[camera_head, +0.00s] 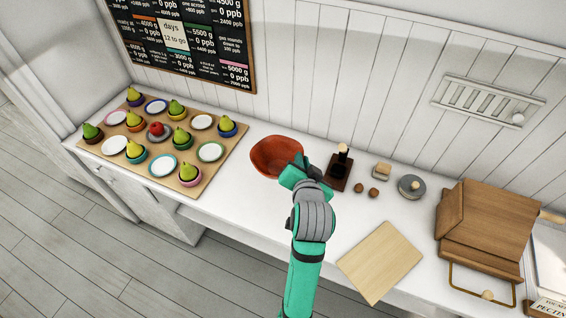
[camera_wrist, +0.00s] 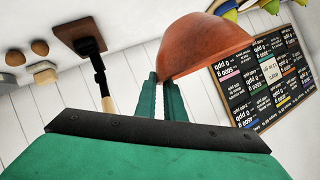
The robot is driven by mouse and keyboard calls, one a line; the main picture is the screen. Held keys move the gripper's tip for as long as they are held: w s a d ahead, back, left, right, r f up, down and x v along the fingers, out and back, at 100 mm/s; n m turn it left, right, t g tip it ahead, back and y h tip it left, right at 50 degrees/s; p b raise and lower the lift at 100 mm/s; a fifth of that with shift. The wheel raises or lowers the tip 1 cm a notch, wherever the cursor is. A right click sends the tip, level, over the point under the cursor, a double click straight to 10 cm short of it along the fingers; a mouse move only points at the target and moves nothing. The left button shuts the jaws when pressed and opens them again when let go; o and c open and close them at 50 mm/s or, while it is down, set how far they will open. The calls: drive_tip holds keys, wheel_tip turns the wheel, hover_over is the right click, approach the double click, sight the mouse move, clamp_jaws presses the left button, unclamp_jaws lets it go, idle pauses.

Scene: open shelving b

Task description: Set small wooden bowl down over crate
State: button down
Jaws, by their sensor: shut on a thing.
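The reddish-brown wooden bowl (camera_head: 272,155) is at the end of my arm, above the white counter, left of its middle. My gripper (camera_head: 300,165) is shut on the bowl's right edge. In the wrist view the green fingers (camera_wrist: 164,85) meet the rim of the bowl (camera_wrist: 208,48). I cannot tell how far the bowl is above the counter. A brown wooden box-like piece (camera_head: 487,228) with a slanted top stands at the right end of the counter. I cannot tell whether it is the crate; no other crate shows clearly.
A wooden board (camera_head: 187,178) with several pears in small bowls and plates fills the left counter. Right of the bowl stand a dark tamper-like tool (camera_head: 339,168), small brown balls (camera_head: 373,192) and a grey round lidded thing (camera_head: 411,186). A pale cutting board (camera_head: 380,262) lies in front.

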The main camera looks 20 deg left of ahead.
sight(292, 152)
drive_tip(key=w+a+f, duration=0.1)
drive_tip(key=w+a, duration=0.1)
drive_tip(key=a, duration=0.1)
drive_tip(key=w+a+f, duration=0.1)
drive_tip(key=shift+w+a+f, duration=0.15)
drive_tip(key=shift+w+f, duration=0.2)
drive_tip(key=shift+w, duration=0.05)
drive_tip(key=w+a+f, duration=0.2)
drive_tip(key=f, duration=0.1)
drive_tip(key=w+a+f, duration=0.1)
drive_tip(key=f, duration=0.1)
drive_tip(key=shift+f, duration=0.1)
drive_tip(key=shift+w+a+f, duration=0.1)
drive_tip(key=shift+a+f, duration=0.05)
drive_tip(key=shift+f, duration=1.55)
drive_tip(key=c, duration=1.8)
unclamp_jaws()
drive_tip(key=shift+f, duration=0.1)
drive_tip(key=shift+c, duration=0.2)
